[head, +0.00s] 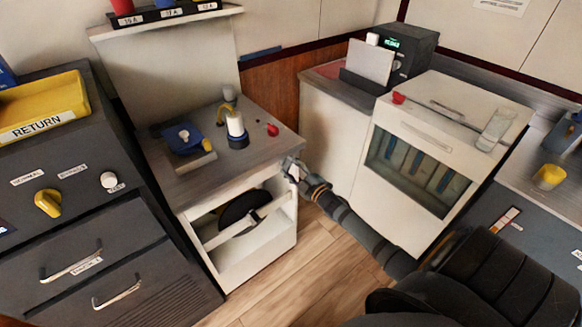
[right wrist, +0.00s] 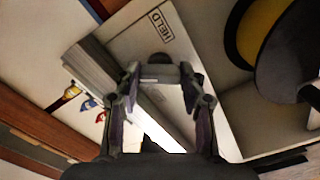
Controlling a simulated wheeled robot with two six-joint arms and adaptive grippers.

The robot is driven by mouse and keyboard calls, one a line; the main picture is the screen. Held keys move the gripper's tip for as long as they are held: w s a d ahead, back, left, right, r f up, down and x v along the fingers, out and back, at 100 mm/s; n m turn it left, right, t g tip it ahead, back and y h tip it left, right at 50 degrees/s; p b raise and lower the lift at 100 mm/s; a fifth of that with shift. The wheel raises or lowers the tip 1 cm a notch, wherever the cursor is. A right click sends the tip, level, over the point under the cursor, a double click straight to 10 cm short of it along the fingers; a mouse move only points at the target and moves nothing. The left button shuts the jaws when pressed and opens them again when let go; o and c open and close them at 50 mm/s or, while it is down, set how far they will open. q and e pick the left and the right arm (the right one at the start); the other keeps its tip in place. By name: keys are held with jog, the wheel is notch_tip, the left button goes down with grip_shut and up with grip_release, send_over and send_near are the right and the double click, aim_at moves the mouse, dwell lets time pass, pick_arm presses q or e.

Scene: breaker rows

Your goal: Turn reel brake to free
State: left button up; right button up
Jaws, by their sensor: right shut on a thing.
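The reel brake (right wrist: 160,72) shows in the right wrist view as a grey handle with a dark round end, on a pale panel below a label reading HELD (right wrist: 160,24). My right gripper (right wrist: 163,78) has its two fingers on either side of this handle and is shut on it. In the head view my right gripper (head: 292,168) is at the upper right front corner of the white cabinet (head: 250,262), and the brake is hidden there. The black reel (head: 240,208) sits in the cabinet's open bay; it shows yellow and black in the wrist view (right wrist: 268,35). My left gripper is out of view.
The cabinet's grey top (head: 185,180) holds a blue tray (head: 180,142), a white cylinder on a blue base (head: 235,125) and a red knob (head: 272,130). A dark drawer unit (head: 90,235) stands left, a white glass-fronted unit (head: 435,125) right. Wooden floor (head: 290,275) lies between.

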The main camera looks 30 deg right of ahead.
jog(key=n, duration=0.6)
jog(key=shift+f+n, duration=0.1)
jog(key=shift+n, duration=0.2)
dwell(0.4)
jog(key=o, duration=1.1)
jog(key=shift+o, duration=0.2)
jog(key=s, duration=0.8)
jog(key=shift+d, duration=0.3)
